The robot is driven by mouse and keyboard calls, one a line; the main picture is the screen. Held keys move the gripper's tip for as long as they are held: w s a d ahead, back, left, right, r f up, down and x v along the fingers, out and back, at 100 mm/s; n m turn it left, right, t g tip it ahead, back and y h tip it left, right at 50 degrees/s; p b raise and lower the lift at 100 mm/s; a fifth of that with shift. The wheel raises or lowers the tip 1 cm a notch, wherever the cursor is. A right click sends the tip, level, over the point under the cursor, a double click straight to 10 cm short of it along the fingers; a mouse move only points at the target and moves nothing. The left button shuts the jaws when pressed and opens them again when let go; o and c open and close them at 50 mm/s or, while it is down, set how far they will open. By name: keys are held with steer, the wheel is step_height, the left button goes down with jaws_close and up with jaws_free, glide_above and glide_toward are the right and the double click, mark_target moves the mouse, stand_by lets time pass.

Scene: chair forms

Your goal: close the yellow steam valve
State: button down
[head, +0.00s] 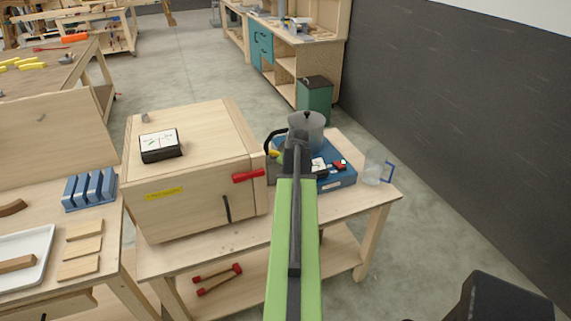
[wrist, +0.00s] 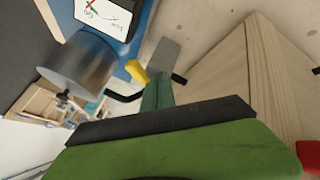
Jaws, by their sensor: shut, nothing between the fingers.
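The yellow steam valve (head: 273,153) shows as a small yellow lever between the wooden box and the metal kettle, partly hidden by my arm. In the wrist view the yellow lever (wrist: 138,72) lies just left of my gripper's fingers (wrist: 162,62). The fingers are shut with nothing between them. I cannot tell whether they touch the lever. A black pipe (wrist: 124,97) passes behind the fingers, beside the lever. In the head view my gripper (head: 296,155) is over the blue base, with its tips hard to make out.
The wooden box (head: 190,205) with a red handle (head: 248,176) stands left of my gripper. A clear jug (head: 374,168) stands at the right of the table. Open floor lies to the right.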

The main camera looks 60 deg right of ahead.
steer(key=w+d+f+b, duration=0.2)
steer(key=w+d+f, duration=0.1)
steer(key=d, duration=0.3)
steer(key=shift+f+b, duration=0.3)
steer(key=shift+f, duration=0.25)
steer(key=shift+w+a, duration=0.1)
